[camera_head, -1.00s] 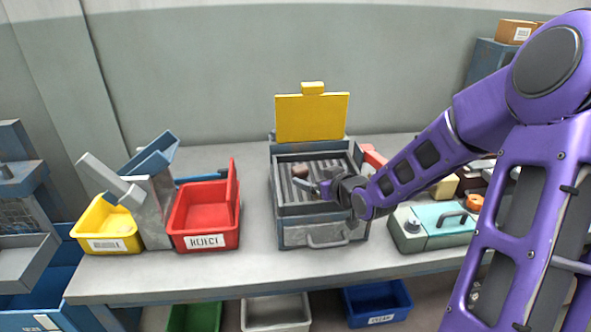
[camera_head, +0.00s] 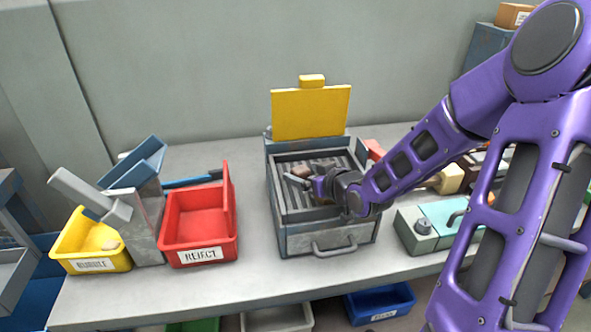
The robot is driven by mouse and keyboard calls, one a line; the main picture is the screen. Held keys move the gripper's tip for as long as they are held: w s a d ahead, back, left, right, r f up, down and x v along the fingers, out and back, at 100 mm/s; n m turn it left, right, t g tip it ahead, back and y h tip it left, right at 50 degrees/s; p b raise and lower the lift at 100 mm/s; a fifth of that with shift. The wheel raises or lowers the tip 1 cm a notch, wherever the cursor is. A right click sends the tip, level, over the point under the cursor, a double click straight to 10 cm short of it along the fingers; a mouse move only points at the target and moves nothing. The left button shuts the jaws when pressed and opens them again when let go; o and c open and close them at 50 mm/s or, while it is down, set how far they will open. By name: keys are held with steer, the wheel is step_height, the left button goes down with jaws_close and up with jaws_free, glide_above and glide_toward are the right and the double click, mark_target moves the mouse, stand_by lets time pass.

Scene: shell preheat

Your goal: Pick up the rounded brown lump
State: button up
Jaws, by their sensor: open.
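The brown lump (camera_head: 301,171) sits inside the grey grill-like box, on its ribbed plate. It is small and partly hidden by my gripper. My gripper (camera_head: 301,178) reaches in from the right, low over the ribbed plate. It is open, with a finger on the near left side of the lump. I cannot tell whether the fingers touch the lump. The box (camera_head: 320,242) has its yellow lid (camera_head: 310,113) raised at the back.
A grey-teal device (camera_head: 422,228) stands right of the box. The box walls surround my gripper. Bare bench lies left of the box.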

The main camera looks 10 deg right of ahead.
steer(key=shift+c, duration=0.2)
jaws_close()
stand_by(0.3)
